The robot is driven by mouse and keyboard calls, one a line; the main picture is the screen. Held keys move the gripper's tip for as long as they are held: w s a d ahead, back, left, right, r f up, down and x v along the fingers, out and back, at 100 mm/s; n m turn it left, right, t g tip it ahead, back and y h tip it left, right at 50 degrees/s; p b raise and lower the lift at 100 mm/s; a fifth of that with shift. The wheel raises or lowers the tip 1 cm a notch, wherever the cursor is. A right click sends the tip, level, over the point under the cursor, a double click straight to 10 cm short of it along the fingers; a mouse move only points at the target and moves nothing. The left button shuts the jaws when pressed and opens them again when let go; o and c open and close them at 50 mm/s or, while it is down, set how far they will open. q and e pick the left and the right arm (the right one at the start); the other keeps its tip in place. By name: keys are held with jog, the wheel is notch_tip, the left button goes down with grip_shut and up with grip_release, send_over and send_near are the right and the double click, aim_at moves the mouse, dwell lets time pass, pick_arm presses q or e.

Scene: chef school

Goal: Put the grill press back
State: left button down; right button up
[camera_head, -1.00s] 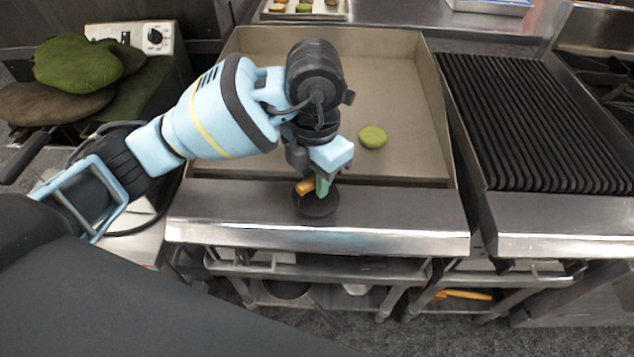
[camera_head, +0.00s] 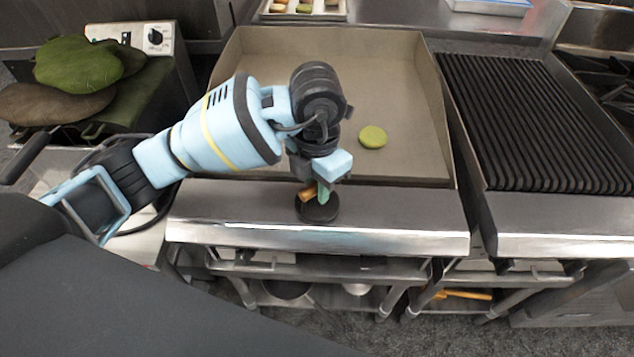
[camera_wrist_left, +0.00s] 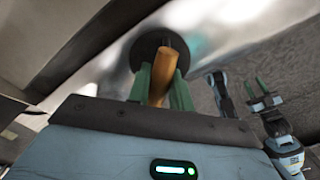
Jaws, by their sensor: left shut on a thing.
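The grill press has a round black plate (camera_head: 318,209) and a wooden handle (camera_head: 307,195). It is over the steel front ledge of the griddle (camera_head: 400,222); I cannot tell whether it touches the ledge. My left gripper (camera_head: 322,192) is shut on the handle from above. In the left wrist view the green fingers (camera_wrist_left: 160,86) sit on both sides of the orange-brown handle (camera_wrist_left: 165,68), with the black plate (camera_wrist_left: 146,44) beyond. A green round patty (camera_head: 372,137) lies on the griddle surface. My right gripper is not in the head view; an arm with green fingers (camera_wrist_left: 259,92) shows in the left wrist view, its fingers apart.
A ridged black grill (camera_head: 540,120) stands to the right. A tray with food pieces (camera_head: 305,15) is at the back. Dark green and brown pads (camera_head: 75,75) lie at the left. Much of the griddle surface is bare, with raised walls on its sides and back.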

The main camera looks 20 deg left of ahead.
pick_arm(q)
jog(key=c, duration=1.3)
grip_release()
jog(key=shift+f, duration=0.1)
jog(key=shift+o, duration=0.2)
notch_tip(320, 180, up, 12)
jog(key=p, duration=0.1)
